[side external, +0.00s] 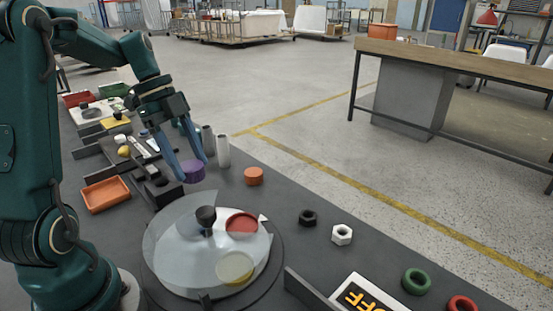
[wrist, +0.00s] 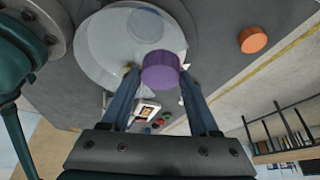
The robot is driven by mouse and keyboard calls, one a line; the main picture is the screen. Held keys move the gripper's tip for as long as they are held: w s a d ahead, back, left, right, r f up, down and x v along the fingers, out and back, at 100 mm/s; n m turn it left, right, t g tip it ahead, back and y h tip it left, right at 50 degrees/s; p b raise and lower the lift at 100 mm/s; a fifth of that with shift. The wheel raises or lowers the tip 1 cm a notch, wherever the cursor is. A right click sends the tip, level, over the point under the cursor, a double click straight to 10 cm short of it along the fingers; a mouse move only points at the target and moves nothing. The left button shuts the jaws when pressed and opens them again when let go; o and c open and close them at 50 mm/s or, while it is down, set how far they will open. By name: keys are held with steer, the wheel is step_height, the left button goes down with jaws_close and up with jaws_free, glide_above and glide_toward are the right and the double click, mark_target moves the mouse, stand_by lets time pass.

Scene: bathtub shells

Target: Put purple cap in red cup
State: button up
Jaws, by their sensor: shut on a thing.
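My gripper (side external: 191,167) is shut on the purple cap (side external: 194,174) and holds it above the dark table, behind the round turntable. In the wrist view the purple cap (wrist: 160,74) sits between the two blue fingers of my gripper (wrist: 160,80). The red cup (side external: 242,223) is a round red shape on the pale turntable disc (side external: 205,275), on its right side. The cap is apart from it, up and to the left in the side view. I cannot clearly make out the red cup in the wrist view.
A clear curved guard (side external: 165,225) and a black knob (side external: 206,216) stand on the turntable. A pale yellow round cup (side external: 235,267) is near the red one. An orange cap (side external: 253,176), grey cylinders (side external: 223,151), an orange tray (side external: 105,194) and nuts (side external: 341,235) lie around.

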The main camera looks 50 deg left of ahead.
mark_target(209, 231)
steer(key=shift+s+a+r+m, duration=0.15)
steer(key=shift+s+r+m, duration=0.3)
steer(key=shift+s, duration=0.3)
steer(key=shift+s+a+n, duration=0.15)
steer(key=shift+a+n, duration=0.1)
steer(key=w+d+f, duration=0.2)
steer(key=d, duration=0.1)
steer(key=w+d+f, duration=0.2)
steer(key=d, duration=0.1)
steer(key=w+d+f, duration=0.2)
steer(key=d, duration=0.1)
steer(key=shift+d+f, duration=0.2)
steer(key=shift+f, duration=2.25)
steer(key=shift+f, duration=0.15)
